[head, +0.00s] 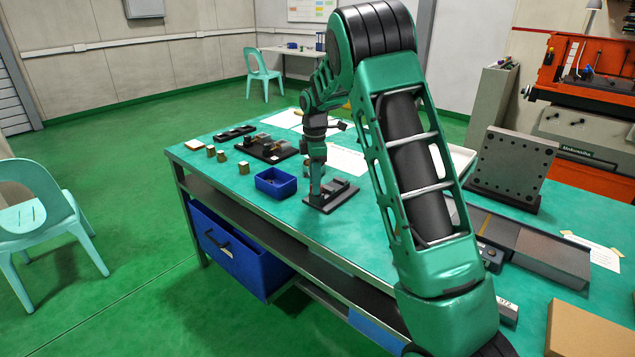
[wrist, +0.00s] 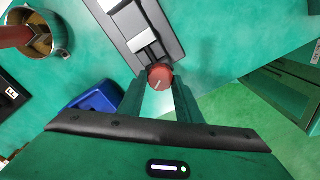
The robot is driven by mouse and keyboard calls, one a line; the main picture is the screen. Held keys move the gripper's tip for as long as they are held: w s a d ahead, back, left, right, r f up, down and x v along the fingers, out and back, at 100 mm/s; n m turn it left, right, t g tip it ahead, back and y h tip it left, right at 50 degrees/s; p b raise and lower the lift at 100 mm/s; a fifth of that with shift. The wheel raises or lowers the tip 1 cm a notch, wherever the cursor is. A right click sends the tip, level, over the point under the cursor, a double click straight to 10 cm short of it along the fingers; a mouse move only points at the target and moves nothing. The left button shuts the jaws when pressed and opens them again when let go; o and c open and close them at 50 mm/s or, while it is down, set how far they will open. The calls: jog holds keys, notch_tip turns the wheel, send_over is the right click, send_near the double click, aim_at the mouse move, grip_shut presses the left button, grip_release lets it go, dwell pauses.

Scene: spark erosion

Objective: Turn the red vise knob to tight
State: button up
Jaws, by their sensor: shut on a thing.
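The red vise knob (wrist: 160,77) shows in the wrist view at the near end of the vise, with a pale line across its face. The vise (wrist: 158,28) is dark grey with lighter jaw blocks and lies on the green table. In the head view the vise (head: 340,192) stands near the table's front edge. My gripper (wrist: 160,84) is shut on the knob, a finger on each side of it. In the head view my gripper (head: 315,190) reaches down beside the vise, and the knob is hidden there.
A small blue bin (head: 276,182) stands just left of the vise. Several small brass-coloured blocks (head: 243,168) and a dark fixture (head: 268,148) lie farther left. A perforated angle plate (head: 512,165) stands at the right. A metal cup (wrist: 40,35) shows in the wrist view.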

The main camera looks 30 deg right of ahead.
jog(key=m, duration=0.6)
jog(key=shift+w+d+r+m, duration=0.25)
jog(key=shift+w+d+m, duration=0.05)
jog(key=shift+d, duration=0.05)
jog(key=m, duration=0.5)
jog(key=shift+d, duration=0.15)
jog(key=m, duration=0.8)
jog(key=shift+s+f, duration=0.1)
jog(key=shift+a+f+m, duration=0.1)
jog(key=shift+a+m, duration=0.05)
jog(key=shift+m, duration=0.65)
jog(key=shift+a+m, duration=0.15)
jog(key=shift+m, duration=0.65)
jog(key=shift+a, duration=0.3)
jog(key=o, duration=1)
jog(key=shift+f, duration=0.1)
jog(key=shift+o, duration=0.2)
jog(key=shift+d, duration=0.15)
